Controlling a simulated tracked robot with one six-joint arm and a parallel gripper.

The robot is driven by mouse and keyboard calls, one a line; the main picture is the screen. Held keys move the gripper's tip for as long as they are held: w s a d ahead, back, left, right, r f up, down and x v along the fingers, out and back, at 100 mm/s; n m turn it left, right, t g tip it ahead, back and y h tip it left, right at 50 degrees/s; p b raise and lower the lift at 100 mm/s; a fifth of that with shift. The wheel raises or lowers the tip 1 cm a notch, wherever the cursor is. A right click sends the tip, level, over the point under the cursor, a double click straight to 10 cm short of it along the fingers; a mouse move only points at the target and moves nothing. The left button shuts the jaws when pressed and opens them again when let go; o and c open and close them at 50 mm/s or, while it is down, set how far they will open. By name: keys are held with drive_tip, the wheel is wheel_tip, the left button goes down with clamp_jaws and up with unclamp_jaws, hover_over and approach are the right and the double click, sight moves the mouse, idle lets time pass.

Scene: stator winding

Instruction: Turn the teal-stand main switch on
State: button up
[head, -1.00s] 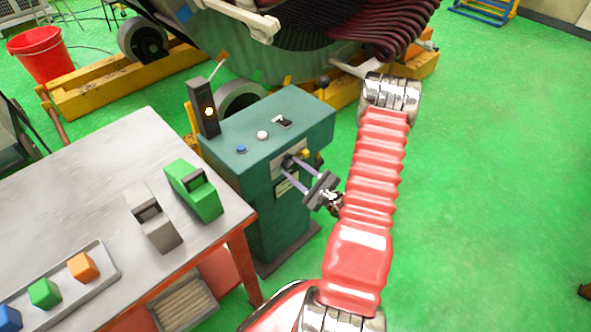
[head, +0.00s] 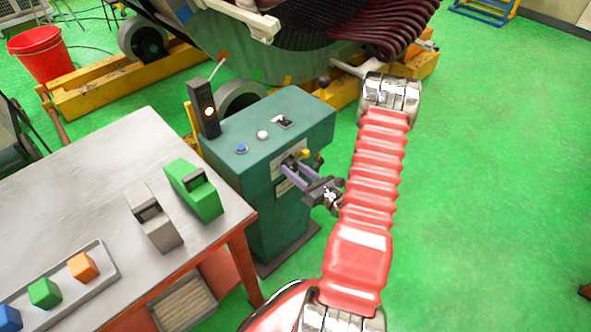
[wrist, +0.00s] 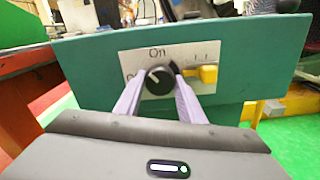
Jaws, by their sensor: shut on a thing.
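The teal stand (head: 265,195) is beside the table, with its switch plate facing my arm. In the wrist view, the main switch is a round black knob (wrist: 159,80) on a pale plate (wrist: 140,62) marked "On" at the top. Lettering at its left is partly hidden. The knob's white mark points up and left, between the left lettering and "On". My gripper (wrist: 160,88) has its two pale purple fingers shut on the knob, one on each side. In the head view my gripper (head: 291,168) reaches the stand's front face from the right.
A yellow part (wrist: 208,73) sits just right of the knob. The stand's top carries a black lamp post (head: 204,105) with a lit light, a blue button (head: 242,148) and a white button (head: 263,135). The table (head: 85,195) is at left. Green floor is clear at right.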

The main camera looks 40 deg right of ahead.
drive_tip(key=m, duration=0.3)
drive_tip(key=shift+m, duration=0.4)
drive_tip(key=shift+d+m, duration=0.1)
drive_tip(key=shift+m, duration=1.7)
drive_tip(key=o, duration=1.1)
drive_tip(key=shift+c, duration=0.2)
drive_tip(key=s, duration=1.3)
drive_tip(key=shift+s+d, duration=0.15)
drive_tip(key=shift+s, duration=0.25)
drive_tip(key=shift+f, duration=0.1)
